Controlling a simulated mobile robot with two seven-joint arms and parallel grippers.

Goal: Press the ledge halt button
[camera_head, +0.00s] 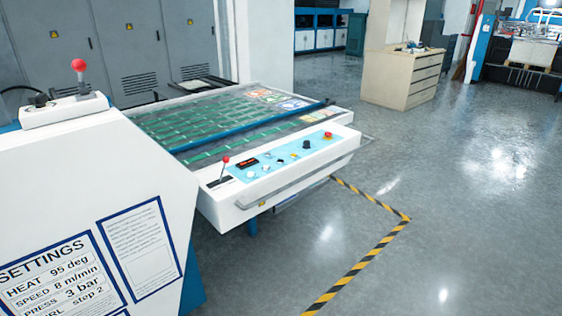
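The machine's white front ledge (290,160) carries a light blue control panel (285,161). A red mushroom-shaped button on a yellow base (327,136), which looks like the halt button, sits at the panel's far right end. A black knob (306,145) is just left of it, with small buttons and a dark display (247,163) further left. A red-tipped lever (225,162) stands at the ledge's left end. Neither of my grippers is in view.
A white machine housing with a settings sign (62,275) and a red-ball lever (79,66) fills the left foreground. A rail (300,180) runs along the ledge's front. Black-yellow floor tape (365,262) marks a corner. The floor to the right is clear up to a beige cabinet (400,78).

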